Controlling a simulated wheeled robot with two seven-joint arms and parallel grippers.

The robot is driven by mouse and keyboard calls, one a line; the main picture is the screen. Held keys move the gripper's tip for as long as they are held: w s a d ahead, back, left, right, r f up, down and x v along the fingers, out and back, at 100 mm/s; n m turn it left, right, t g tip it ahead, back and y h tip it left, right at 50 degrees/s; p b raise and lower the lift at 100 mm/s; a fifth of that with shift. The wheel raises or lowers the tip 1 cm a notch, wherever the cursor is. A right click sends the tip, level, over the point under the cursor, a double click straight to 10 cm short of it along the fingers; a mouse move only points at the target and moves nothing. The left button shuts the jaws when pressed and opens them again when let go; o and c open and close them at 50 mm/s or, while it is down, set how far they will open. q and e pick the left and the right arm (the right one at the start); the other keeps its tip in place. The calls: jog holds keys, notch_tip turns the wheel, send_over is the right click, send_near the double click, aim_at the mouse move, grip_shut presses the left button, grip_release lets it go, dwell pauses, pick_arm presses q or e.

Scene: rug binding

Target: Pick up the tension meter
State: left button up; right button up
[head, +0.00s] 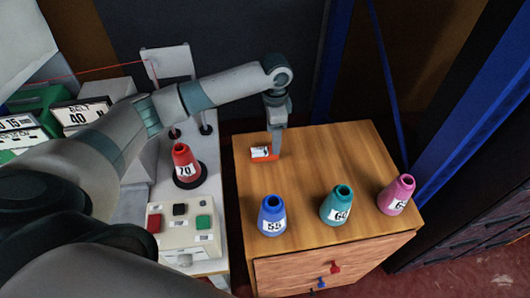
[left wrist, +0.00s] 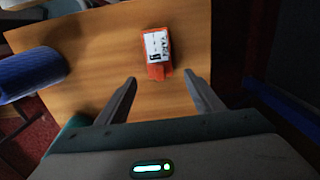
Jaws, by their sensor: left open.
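The tension meter (head: 263,153), a small orange-red block with a white printed face, lies on the wooden cabinet top near its back left part. In the left wrist view the tension meter (left wrist: 157,52) lies ahead of the fingertips, roughly centred between them and not touched. My left gripper (head: 278,151) points down at the cabinet top, just beside the meter in the head view. Its two fingers (left wrist: 160,80) are apart with nothing between them. My right gripper is not in either view.
Blue (head: 271,216), teal (head: 341,206) and pink (head: 396,195) numbered cones stand along the cabinet's front edge. A red cone (head: 185,165) stands on the machine at left, above a button panel (head: 183,227). The wooden top (head: 320,160) is clear right of the meter.

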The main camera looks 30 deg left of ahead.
pick_arm(q)
jog(key=shift+f+p, duration=0.45)
jog(key=shift+f, duration=0.1)
notch_tip(320, 180, down, 3)
jog(key=shift+w+d+f+p, duration=0.1)
jog(key=shift+p, duration=0.5)
jog(key=shift+f, duration=0.4)
jog(key=c, duration=1.2)
jog(key=shift+r, duration=0.15)
jog(key=shift+r+b, duration=0.4)
jog(key=shift+r, duration=0.2)
notch_tip(320, 180, up, 2)
jog(key=shift+w+r+b, duration=0.1)
jog(key=shift+r+b, duration=0.05)
jog(key=shift+b, duration=0.35)
jog(key=s+d+r+b, duration=0.2)
jog(key=s+d+r, duration=0.2)
jog(key=d+r, duration=0.3)
jog(key=d, duration=0.4)
jog(key=shift+r+b, duration=0.15)
jog(key=shift+b, duration=0.25)
